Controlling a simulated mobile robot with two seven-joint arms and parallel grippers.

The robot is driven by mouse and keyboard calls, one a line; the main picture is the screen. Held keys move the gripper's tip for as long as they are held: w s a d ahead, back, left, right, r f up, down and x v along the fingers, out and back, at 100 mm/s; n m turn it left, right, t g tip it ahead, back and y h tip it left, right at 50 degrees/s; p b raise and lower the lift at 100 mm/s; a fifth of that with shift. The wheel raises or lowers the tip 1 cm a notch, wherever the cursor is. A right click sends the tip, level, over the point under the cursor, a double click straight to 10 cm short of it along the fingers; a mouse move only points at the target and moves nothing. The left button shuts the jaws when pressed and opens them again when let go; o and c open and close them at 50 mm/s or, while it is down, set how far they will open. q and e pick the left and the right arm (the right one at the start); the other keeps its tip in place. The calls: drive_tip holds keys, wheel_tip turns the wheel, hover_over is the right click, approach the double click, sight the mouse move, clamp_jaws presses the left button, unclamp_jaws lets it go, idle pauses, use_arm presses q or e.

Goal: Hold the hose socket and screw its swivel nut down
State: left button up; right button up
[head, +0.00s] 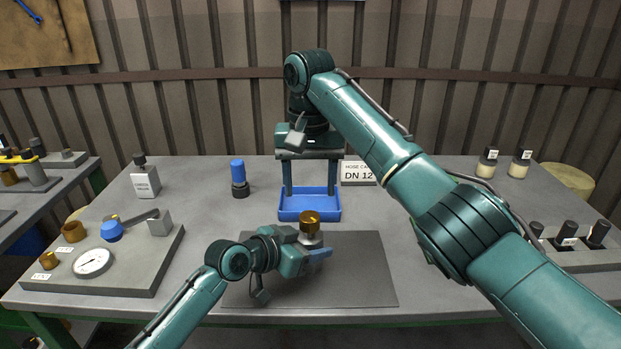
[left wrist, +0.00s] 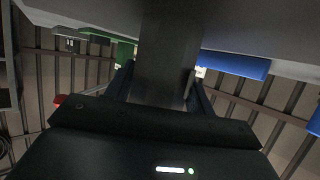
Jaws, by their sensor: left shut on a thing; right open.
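A brass swivel nut (head: 310,216) sits on top of the grey metal hose socket (head: 311,239), which stands upright over the dark mat (head: 365,270). My left gripper (head: 316,256) comes in from the left and is shut on the socket body below the nut. In the left wrist view a dark upright body (left wrist: 165,60) stands between its two fingers; the nut is not seen there. My right gripper (head: 314,188) points down with its fingers spread wide and empty. In the picture it is above the nut, in front of or over the blue tray (head: 310,215).
A grey board with a dial gauge (head: 92,262) and brass parts lies at left. A blue-topped bottle (head: 239,178) and a grey bottle (head: 145,177) stand behind. A DN 12 sign (head: 357,173) stands behind the tray. A rack of black pieces (head: 568,240) is at right.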

drive_tip(key=shift+r, duration=0.3)
use_arm(q)
drive_tip(key=o, duration=1.4)
